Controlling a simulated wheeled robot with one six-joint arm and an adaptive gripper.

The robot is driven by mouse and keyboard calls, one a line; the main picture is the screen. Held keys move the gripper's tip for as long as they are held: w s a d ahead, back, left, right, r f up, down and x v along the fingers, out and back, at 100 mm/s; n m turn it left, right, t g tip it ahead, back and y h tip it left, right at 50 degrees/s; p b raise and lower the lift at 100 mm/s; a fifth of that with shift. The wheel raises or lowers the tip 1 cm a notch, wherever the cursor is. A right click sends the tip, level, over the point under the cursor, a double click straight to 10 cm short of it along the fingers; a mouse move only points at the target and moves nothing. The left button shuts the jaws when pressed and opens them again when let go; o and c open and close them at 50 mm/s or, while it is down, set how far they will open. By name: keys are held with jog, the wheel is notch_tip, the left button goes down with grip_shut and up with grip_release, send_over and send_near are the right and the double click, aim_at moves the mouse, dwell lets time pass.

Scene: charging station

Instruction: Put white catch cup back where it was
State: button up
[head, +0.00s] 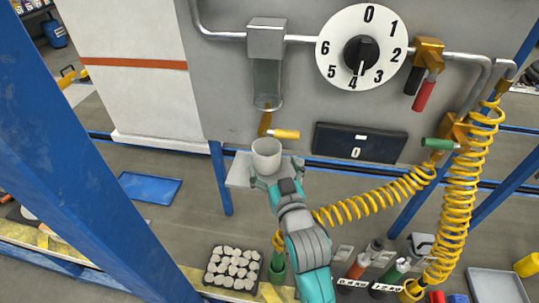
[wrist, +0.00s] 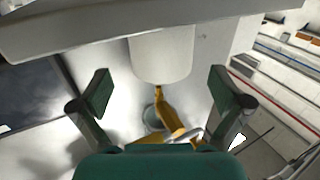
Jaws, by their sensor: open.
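The white catch cup (head: 266,155) stands upright on a small light shelf (head: 238,172), below the yellow valve spout (head: 265,124) in the head view. In the wrist view, which appears upside down, the cup (wrist: 162,54) shows beyond the middle of the opening between my fingers, with the shelf (wrist: 90,28) across the top. My gripper (head: 275,174) is open in front of the cup, with a finger on either side in the picture. It also shows in the wrist view (wrist: 166,92), with gaps between both fingers and the cup. The cup's inside bottom is hidden.
The valve's yellow handle (head: 286,134) is close above the cup. A dark display (head: 360,143) is to the right. A coiled yellow hose (head: 390,195) hangs to the right of my arm. A blue post (head: 221,178) stands left of the shelf.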

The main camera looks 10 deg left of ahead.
jog(key=v, duration=0.7)
jog(key=s+d+f+m+h, duration=0.1)
jog(key=s+d+f+h, duration=0.1)
jog(key=s+d+f, duration=0.6)
jog(key=s+d+f+m+h, duration=0.2)
jog(key=s+d+f, duration=0.45)
jog(key=s, duration=0.35)
jog(key=s+d+m+h, duration=0.1)
jog(key=s+d, duration=0.2)
jog(key=s, duration=0.7)
jog(key=s+d+r+g+h, duration=0.1)
jog(key=s+d, duration=0.3)
jog(key=s, duration=0.7)
jog(key=shift+r+m+g+h, duration=0.3)
jog(key=shift+r+m+h, duration=0.1)
jog(key=shift+h, duration=0.3)
